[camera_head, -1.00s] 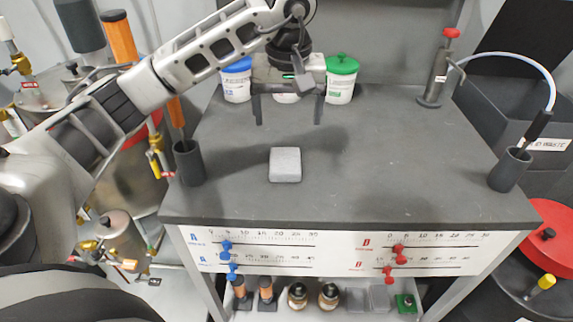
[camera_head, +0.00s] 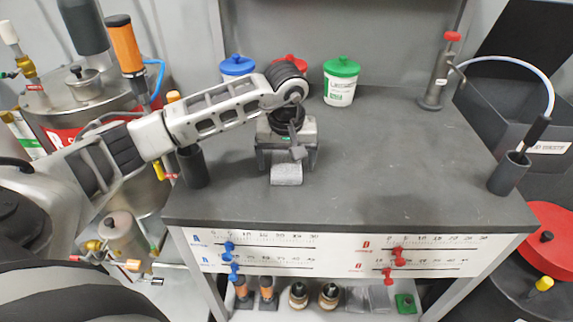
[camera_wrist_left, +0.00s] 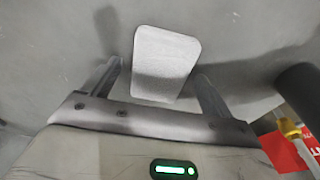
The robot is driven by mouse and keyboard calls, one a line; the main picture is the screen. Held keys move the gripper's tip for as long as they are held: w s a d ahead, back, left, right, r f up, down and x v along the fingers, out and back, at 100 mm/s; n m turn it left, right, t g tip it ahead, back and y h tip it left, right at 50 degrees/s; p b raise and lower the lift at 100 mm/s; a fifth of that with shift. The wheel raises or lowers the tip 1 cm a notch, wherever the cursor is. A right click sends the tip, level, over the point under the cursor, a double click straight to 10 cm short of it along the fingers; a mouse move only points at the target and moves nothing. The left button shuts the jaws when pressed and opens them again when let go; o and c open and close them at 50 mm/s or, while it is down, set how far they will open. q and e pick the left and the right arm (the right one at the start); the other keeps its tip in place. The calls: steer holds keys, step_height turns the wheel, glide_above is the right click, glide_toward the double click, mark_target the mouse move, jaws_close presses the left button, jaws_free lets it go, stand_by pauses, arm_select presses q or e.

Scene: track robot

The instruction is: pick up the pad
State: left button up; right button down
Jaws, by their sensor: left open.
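The pad (camera_head: 286,175) is a light grey rounded block lying on the dark grey worktop, left of its middle and close to the front. My left gripper (camera_head: 287,168) is directly over it and hides its rear part in the head view. In the left wrist view the pad (camera_wrist_left: 164,62) lies between and beyond the two open fingers of the left gripper (camera_wrist_left: 158,85), with gaps visible on both sides at the finger ends. The jaws are open and not closed on the pad. My right gripper is not in view.
Blue-lidded (camera_head: 238,68), red-lidded (camera_head: 290,65) and green-lidded (camera_head: 340,82) tubs stand at the back. A dark cup (camera_head: 193,167) is left of the gripper; another cup (camera_head: 508,174) stands at the right edge. A red-topped cylinder (camera_head: 437,75) is back right. The worktop's centre-right is clear.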

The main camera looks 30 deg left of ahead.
mark_target(287, 161)
arm_select(q)
steer(key=c, duration=1)
steer(key=shift+c, duration=0.2)
steer(key=shift+r, duration=0.15)
steer(key=shift+r, duration=0.25)
step_height(287, 161, up, 2)
steer(key=shift+w+r+b, duration=0.1)
steer(key=shift+b, duration=0.4)
steer(key=s+d+r, duration=0.3)
steer(key=d+r, duration=0.7)
steer(key=d, duration=0.3)
steer(key=shift+s+d+b, duration=0.3)
steer(key=shift+b, duration=0.05)
